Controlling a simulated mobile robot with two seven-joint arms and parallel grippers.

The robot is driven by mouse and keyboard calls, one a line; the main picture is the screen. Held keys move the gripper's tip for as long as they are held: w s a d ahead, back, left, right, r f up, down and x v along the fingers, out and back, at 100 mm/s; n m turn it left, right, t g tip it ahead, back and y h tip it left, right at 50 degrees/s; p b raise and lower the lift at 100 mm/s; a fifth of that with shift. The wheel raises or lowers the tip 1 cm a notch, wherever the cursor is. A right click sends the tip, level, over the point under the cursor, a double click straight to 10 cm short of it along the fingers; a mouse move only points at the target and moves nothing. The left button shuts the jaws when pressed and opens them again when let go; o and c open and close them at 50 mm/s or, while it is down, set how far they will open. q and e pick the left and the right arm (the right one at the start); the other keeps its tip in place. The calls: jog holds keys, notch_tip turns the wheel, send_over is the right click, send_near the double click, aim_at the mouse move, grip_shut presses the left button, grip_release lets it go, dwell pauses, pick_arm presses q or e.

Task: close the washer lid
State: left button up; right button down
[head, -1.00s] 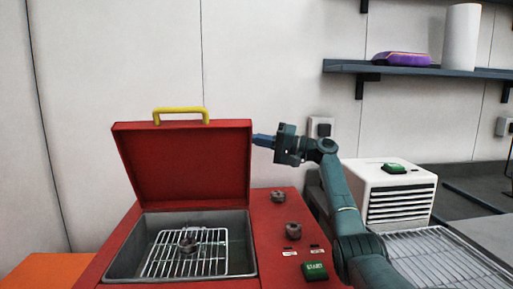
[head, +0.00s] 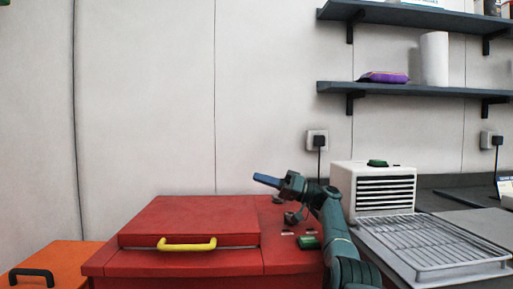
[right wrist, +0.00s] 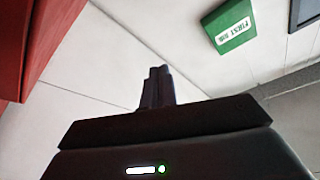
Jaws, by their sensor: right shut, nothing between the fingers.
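The red washer (head: 130,270) stands low in the middle of the head view. Its red lid (head: 190,215) lies flat over the basin, with the yellow handle (head: 187,244) at the front edge. The basin and the rack inside are hidden under the lid. My right gripper (head: 264,179) is shut and empty, in the air above the right rear part of the washer, to the right of the lid. Its shut fingers also show in the right wrist view (right wrist: 157,88). My left gripper is not in view.
A green START button (head: 307,242) and grey knobs are on the washer's right panel. A white vented box (head: 376,190) and a wire rack (head: 440,255) are to the right. An orange box (head: 65,258) stands at left. Shelves (head: 400,89) hang above.

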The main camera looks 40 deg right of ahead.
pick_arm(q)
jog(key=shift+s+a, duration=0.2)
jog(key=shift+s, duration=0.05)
pick_arm(e)
jog(key=shift+s+a+f, duration=0.2)
jog(key=shift+s+f, duration=0.05)
jog(key=shift+f, duration=0.25)
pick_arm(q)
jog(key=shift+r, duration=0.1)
pick_arm(e)
jog(key=shift+r, duration=0.1)
pick_arm(q)
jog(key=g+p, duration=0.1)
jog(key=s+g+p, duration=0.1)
jog(key=p, duration=0.1)
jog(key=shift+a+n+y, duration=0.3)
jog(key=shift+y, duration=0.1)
pick_arm(e)
notch_tip(320, 180, up, 10)
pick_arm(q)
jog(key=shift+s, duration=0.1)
